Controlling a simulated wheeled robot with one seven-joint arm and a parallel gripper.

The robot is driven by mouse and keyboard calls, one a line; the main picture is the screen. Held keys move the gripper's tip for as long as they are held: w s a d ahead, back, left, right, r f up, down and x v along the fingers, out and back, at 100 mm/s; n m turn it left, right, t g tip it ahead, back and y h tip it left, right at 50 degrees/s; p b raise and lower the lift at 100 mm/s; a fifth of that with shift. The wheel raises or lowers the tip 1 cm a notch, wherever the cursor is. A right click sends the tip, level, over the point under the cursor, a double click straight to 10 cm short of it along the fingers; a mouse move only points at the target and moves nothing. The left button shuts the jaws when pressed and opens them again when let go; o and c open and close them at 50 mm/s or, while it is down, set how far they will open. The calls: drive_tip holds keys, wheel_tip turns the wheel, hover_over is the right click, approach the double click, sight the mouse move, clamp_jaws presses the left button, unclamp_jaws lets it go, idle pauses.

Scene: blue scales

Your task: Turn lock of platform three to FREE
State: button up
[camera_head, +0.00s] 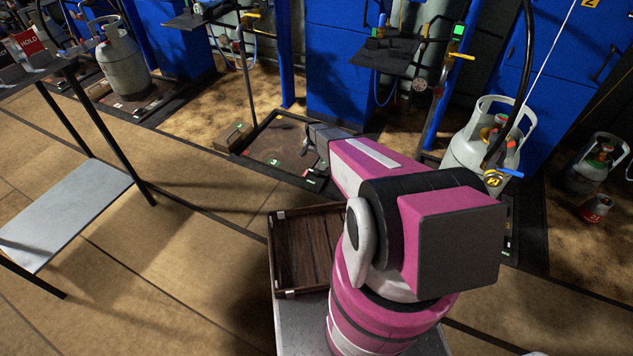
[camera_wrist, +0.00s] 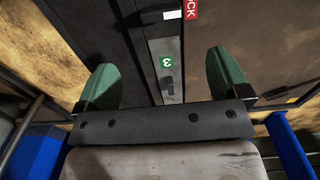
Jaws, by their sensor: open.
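Platform three (camera_head: 268,143) is a dark, worn floor plate with a raised edge and a green "3" label. In the wrist view, a grey metal strip bears the green "3" label (camera_wrist: 166,62), with a small dark lock lever (camera_wrist: 169,86) just below it. A red "LOCK" label (camera_wrist: 190,9) and a blank-looking white label lie at the top of that view. My gripper (camera_wrist: 160,62) is open and empty, its green fingers on either side of the strip. The fingers appear apart from the lever. In the head view, my arm hides part of the platform's right side.
A wooden crate (camera_head: 306,252) sits beside my arm's base. A small brown box (camera_head: 233,136) lies at the platform's left edge. A grey gas cylinder (camera_head: 478,150) stands right of my arm. A metal table (camera_head: 70,215) is at left, with open floor between.

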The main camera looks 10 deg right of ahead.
sight(314, 171)
wheel_tip(314, 171, down, 13)
drive_tip(key=shift+r, duration=0.1)
idle(0.5)
drive_tip(key=c, duration=0.9)
